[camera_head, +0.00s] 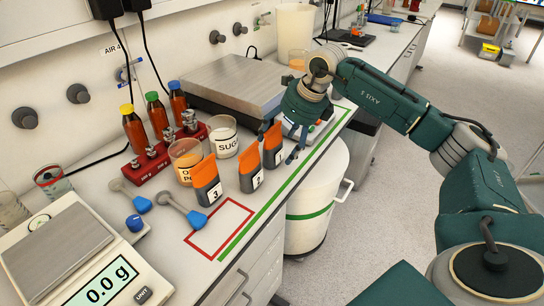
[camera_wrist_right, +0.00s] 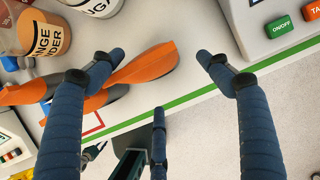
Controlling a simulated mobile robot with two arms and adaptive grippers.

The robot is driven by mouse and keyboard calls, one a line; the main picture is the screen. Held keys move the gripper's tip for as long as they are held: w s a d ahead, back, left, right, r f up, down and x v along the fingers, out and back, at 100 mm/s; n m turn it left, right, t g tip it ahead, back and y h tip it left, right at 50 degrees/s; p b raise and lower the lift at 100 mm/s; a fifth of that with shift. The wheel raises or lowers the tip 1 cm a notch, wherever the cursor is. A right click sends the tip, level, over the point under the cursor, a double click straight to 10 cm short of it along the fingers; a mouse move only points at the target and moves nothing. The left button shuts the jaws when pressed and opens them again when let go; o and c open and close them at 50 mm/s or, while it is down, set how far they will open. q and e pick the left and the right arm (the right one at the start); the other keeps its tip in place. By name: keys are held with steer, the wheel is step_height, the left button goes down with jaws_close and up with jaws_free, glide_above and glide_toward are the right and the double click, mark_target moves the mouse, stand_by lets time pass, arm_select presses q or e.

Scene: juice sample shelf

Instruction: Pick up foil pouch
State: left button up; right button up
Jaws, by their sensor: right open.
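Three orange and dark grey foil pouches stand in a row along the bench edge in the head view: pouch 3 (camera_head: 208,184), pouch 2 (camera_head: 250,168) and the farthest pouch (camera_head: 273,148). My right gripper (camera_head: 291,142) is just beyond and beside the farthest pouch, its blue fingers pointing down. In the right wrist view the open right gripper (camera_wrist_right: 158,62) has a finger on each side of the nearest orange pouch (camera_wrist_right: 146,66). The left finger overlaps the pouch; I cannot tell whether it touches. My left gripper is not in view.
Beakers labelled orange powder (camera_head: 185,156) and sugar (camera_head: 223,138) stand behind the pouches. A red rack (camera_head: 150,168), scoops (camera_head: 183,211) and a scale (camera_head: 62,250) are to the left. A white bin (camera_head: 318,195) stands below the bench edge.

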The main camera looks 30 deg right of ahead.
mark_target(277, 147)
steer(key=b+x, duration=0.2)
steer(key=x, duration=0.3)
steer(key=shift+w+a+b, duration=0.1)
steer(key=shift+a+b, duration=0.1)
steer(key=shift+b, duration=0.2)
steer(key=shift+w, duration=0.1)
steer(key=shift+c, duration=0.3)
steer(key=c, duration=1.3)
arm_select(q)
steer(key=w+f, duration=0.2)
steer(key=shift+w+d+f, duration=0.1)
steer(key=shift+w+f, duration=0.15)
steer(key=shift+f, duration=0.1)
arm_select(e)
steer(key=c, duration=0.3)
